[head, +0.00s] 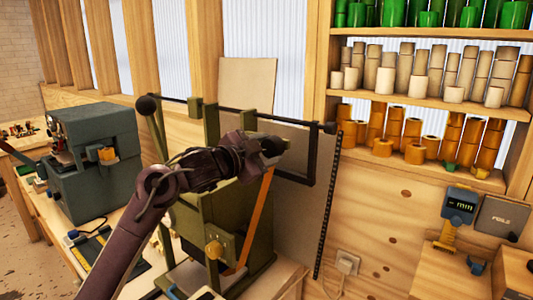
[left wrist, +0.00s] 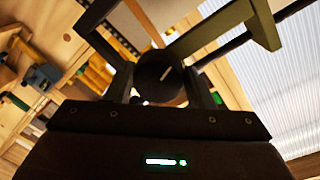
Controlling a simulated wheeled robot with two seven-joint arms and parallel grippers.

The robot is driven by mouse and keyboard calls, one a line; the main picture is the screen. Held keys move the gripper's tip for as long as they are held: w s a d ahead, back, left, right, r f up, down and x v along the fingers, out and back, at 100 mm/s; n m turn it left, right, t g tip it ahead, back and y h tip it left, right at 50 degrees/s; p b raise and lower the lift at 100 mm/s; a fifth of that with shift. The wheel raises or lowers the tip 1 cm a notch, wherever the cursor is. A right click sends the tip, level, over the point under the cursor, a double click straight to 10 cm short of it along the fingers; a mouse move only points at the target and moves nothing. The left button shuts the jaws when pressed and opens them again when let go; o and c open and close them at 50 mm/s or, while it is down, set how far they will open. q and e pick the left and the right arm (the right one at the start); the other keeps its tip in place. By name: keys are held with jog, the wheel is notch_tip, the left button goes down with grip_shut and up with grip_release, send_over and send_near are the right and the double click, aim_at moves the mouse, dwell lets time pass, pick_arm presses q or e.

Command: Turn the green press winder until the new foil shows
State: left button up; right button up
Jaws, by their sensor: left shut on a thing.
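The green press (head: 213,222) stands on the bench in the middle of the head view, with green posts and a dark bar above it. An orange foil strip (head: 257,217) runs slantwise down its front right side. My left gripper (head: 266,147) is at the upper right of the press, shut on a round black winder knob (head: 273,147). In the left wrist view the knob (left wrist: 160,75) sits between the two fingers and carries a pale line mark. The arm hides part of the press top. My right gripper is not in view.
A blue-grey machine (head: 97,160) stands to the left on the bench. Shelves at the right hold green, cream and orange rolls (head: 413,134). A blue device with a display (head: 459,204) and a socket (head: 347,262) are at the lower right. A dark frame (head: 312,160) stands just right of the gripper.

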pick_arm(q)
jog(key=m+b, duration=0.1)
jog(key=m, duration=0.3)
jog(key=shift+y+b, duration=0.3)
jog(key=shift+b, duration=0.05)
jog(key=shift+m+t+b, duration=0.3)
jog(key=shift+m+b, duration=0.8)
jog(key=shift+m, duration=1.4)
jog(key=shift+d, duration=0.1)
jog(key=o, duration=1)
jog(key=shift+r, duration=0.1)
jog(key=shift+s, duration=0.15)
